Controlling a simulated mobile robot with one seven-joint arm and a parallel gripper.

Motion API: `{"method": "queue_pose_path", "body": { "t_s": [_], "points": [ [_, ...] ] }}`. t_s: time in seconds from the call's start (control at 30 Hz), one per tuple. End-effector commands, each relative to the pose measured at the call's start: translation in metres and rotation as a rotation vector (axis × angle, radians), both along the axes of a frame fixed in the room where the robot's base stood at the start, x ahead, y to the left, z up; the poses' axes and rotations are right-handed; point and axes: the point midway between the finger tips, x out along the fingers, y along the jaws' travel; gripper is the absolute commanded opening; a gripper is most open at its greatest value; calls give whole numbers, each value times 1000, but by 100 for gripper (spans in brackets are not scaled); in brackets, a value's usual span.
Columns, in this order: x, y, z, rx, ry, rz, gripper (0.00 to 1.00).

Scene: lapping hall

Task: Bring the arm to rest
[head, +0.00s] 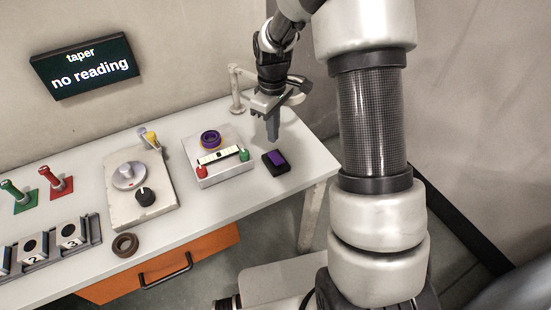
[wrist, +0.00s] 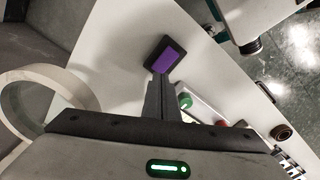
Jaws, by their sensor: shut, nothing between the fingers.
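My gripper (head: 272,138) hangs from my arm over the right end of the white table (head: 306,163), fingers pointing down. Its fingers are together with nothing between them. Just in front of it lies a small black block with a purple top (head: 275,161). In the wrist view the purple-topped block (wrist: 165,56) shows beyond the fingertips (wrist: 158,80); I cannot tell whether they touch it.
Left of my gripper stands a white box (head: 219,172) with a purple ring (head: 210,139) and red and green knobs. A plate with a dial (head: 128,176) and a brown ring (head: 124,245) lie further left. A wall display (head: 82,67) reads "taper no reading". A bent grey post (head: 236,92) stands behind.

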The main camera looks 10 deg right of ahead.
Motion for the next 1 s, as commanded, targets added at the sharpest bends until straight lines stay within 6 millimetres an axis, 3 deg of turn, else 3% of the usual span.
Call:
{"method": "queue_pose_path", "body": {
  "t_s": [0.13, 0.67, 0.77, 0.87, 1.0],
  "points": [
    [0, 0, 12, 0, 0, 0, 0],
    [0, 0, 14, 0, -3, -2, 0],
    [-4, 0, 35, -4, -22, -23, 0],
    [-16, -1, 81, -9, -66, -81, 0],
    [-53, -3, 164, -7, -153, -215, 0]
  ]
}}
